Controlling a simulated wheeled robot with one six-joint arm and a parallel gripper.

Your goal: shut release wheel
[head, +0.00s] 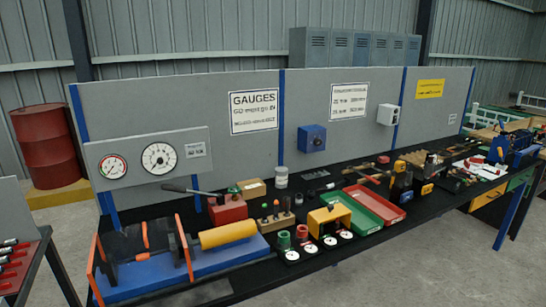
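No part stands out clearly as the release wheel at this size. A red box-shaped unit (228,211), which looks like a hand pump, sits on the left half of the black bench. A long grey lever (190,190) reaches left from it, and a small green part (234,190) shows at its top. The release wheel may be on this unit, but I cannot tell, nor whether it is open or shut. Two round gauges, one with a red-marked dial (113,167) and one plain white (159,158), are on a grey panel behind. My gripper is not in view.
A blue rig with a yellow cylinder (228,234) and orange guards fills the bench's front left. A block of coloured-top pegs (276,217), several small dials, a green tray (361,220) and a red tray (375,203) stand to the right. Bare floor lies in front.

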